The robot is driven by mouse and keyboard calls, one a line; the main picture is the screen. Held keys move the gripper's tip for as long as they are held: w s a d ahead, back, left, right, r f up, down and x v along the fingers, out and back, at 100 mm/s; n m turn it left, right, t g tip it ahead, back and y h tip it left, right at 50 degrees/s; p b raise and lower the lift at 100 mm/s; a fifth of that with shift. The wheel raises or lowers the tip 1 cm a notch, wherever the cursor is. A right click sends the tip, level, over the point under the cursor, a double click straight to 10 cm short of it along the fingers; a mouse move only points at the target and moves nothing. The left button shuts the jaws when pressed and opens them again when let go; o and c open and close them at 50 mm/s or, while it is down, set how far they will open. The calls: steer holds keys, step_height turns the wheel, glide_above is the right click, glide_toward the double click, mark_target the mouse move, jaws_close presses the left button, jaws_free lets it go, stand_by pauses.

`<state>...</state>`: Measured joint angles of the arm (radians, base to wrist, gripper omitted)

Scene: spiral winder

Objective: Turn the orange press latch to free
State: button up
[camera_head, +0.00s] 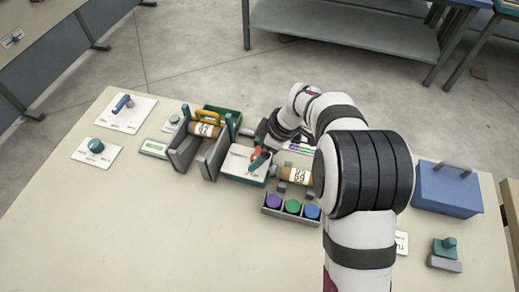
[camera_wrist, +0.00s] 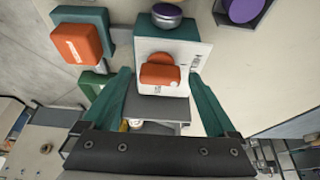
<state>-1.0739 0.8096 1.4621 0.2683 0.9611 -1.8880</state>
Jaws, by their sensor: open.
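The orange press latch (camera_wrist: 160,74) sits on a white-faced panel (camera_wrist: 205,48) in the wrist view. In the head view the orange latch (camera_head: 256,161) stands at the right side of a white-topped box (camera_head: 236,164). My gripper (camera_wrist: 160,76) is open, with one teal finger on each side of the latch and the panel. Gaps show beside the latch, and I cannot tell whether either finger touches it. In the head view my gripper (camera_head: 268,138) is partly hidden behind my arm.
An orange block (camera_wrist: 78,44) on a teal base is left of the panel. A tray with purple, green and blue round pieces (camera_head: 291,207) lies in front of a labelled roll (camera_head: 296,175). Grey upright plates (camera_head: 212,155) stand left. The table's front left is clear.

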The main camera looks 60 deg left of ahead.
steer(key=c, duration=1.4)
steer(key=shift+o, duration=0.2)
steer(key=m, duration=0.2)
steer(key=m+t+y, duration=0.1)
steer(key=m, duration=0.1)
steer(key=shift+s+d+m+t, duration=0.1)
steer(key=shift+s+m+t, duration=0.05)
steer(key=shift+m+t, duration=0.2)
steer(key=m+t, duration=0.1)
steer(key=m, duration=0.3)
steer(key=shift+s+m+t, duration=0.1)
steer(key=shift+m+t, duration=0.25)
steer(key=m+t, duration=0.1)
steer(key=m, duration=0.3)
steer(key=shift+s+t, duration=0.15)
steer(key=shift+t, duration=0.25)
steer(key=shift+m+t+h, duration=0.5)
steer(key=shift+m+t, duration=0.1)
steer(key=shift+m, duration=1.7)
